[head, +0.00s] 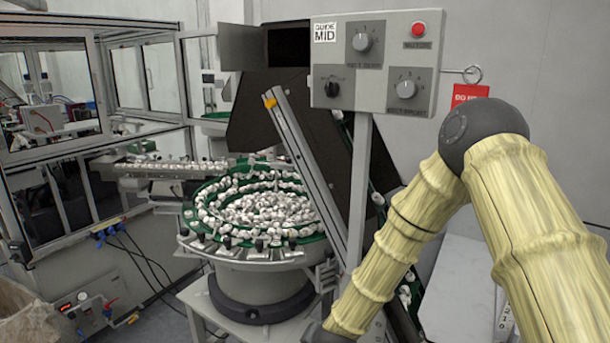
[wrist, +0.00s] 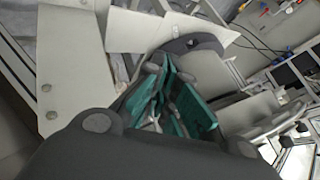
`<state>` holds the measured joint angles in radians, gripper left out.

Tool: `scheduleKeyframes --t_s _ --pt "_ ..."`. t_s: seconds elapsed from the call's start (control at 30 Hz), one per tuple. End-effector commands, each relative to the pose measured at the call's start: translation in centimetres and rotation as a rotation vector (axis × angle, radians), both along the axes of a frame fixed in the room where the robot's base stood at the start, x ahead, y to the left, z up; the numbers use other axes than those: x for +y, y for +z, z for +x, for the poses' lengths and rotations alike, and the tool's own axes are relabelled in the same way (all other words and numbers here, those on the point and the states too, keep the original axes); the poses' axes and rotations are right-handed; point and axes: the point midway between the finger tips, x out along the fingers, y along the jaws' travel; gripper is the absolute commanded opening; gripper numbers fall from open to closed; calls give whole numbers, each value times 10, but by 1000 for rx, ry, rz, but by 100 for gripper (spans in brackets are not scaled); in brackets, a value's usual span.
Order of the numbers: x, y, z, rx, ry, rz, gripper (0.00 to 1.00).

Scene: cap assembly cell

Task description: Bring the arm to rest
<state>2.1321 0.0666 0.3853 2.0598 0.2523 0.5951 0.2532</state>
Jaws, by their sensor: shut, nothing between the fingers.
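My arm (head: 430,190), in a pale yellow sleeve with a dark elbow joint, enters the head view at the right and bends down past the bottom edge. My gripper is outside the head view. In the wrist view my gripper (wrist: 172,90) shows with teal fingers, shut and empty. It touches nothing that I can make out, and the wrist view is tilted.
A control box (head: 375,62) with knobs and a red button stands on a post (head: 357,190) just left of my arm. A red tag (head: 468,94) hangs at its right. Behind is a green bowl feeder (head: 200,222) full of white caps. A glazed enclosure (head: 60,153) stands left.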

Motion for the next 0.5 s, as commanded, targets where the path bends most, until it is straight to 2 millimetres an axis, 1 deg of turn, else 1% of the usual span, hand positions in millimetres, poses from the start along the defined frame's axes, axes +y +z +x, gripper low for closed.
scheduleKeyframes --t_s 0.03,0.07,0.1,0.17,0.2,0.27,0.3,0.37,0.4,0.47,0.5 --pt "-12 -25 -20 32 17 -29 0" --pt "-19 -36 -30 47 27 -46 0" --pt "-28 -52 -45 69 42 -67 0" --pt "-42 -74 -68 102 65 -99 0" --pt "-51 -88 -84 125 80 -119 0" --pt "-65 -108 -109 161 106 -149 0" --pt "-75 -121 -126 183 123 -168 0" --pt "-89 -138 -152 219 149 -196 0" --pt "-99 -149 -170 245 167 -215 0" --pt "-113 -164 -198 282 194 -241 0" --pt "-122 -174 -217 309 214 -257 0"
